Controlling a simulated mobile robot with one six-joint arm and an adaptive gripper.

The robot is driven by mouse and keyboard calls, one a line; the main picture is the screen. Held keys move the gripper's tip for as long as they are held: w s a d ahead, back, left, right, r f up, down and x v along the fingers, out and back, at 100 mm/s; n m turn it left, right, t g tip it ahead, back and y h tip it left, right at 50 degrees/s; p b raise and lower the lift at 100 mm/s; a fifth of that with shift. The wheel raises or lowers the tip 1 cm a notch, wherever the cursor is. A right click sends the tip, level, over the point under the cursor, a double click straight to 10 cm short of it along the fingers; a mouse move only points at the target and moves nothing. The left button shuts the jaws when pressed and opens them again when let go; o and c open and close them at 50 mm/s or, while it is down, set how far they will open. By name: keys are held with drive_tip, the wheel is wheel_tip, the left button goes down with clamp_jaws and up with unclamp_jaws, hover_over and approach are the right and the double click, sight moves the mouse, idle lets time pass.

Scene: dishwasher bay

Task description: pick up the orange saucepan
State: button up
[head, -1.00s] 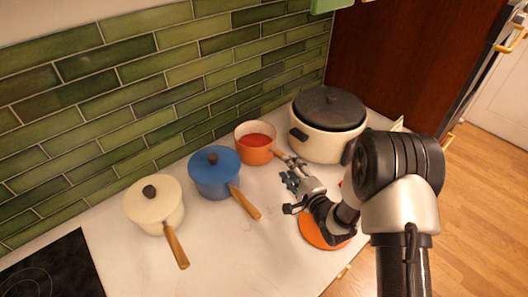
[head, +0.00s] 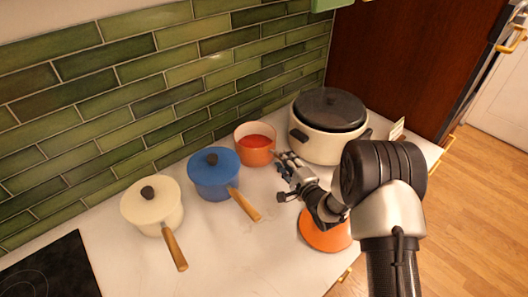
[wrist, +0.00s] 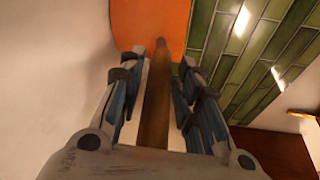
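The orange saucepan (head: 256,156), lidless with a red-orange inside, stands upright on the white counter against the green tiled wall. My gripper (head: 281,163) is at its right front, on the handle side. In the wrist view the pan's orange side (wrist: 150,22) fills the top. Its wooden handle (wrist: 155,105) runs between the two fingers of my gripper (wrist: 162,58). The fingers are spread on either side of the handle, with a gap clearly visible on the right. In the head view the handle is mostly hidden by the gripper.
A blue lidded saucepan (head: 214,180) stands just left, its handle pointing forward. A cream lidded saucepan (head: 153,212) and a black hob (head: 50,268) are farther left. A cream pot with a black lid (head: 328,140) is close right. An orange disc (head: 318,238) lies under my arm.

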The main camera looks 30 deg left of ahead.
clamp_jaws()
idle(0.6)
drive_tip(key=shift+w+r, duration=0.1)
drive_tip(key=shift+r, duration=0.05)
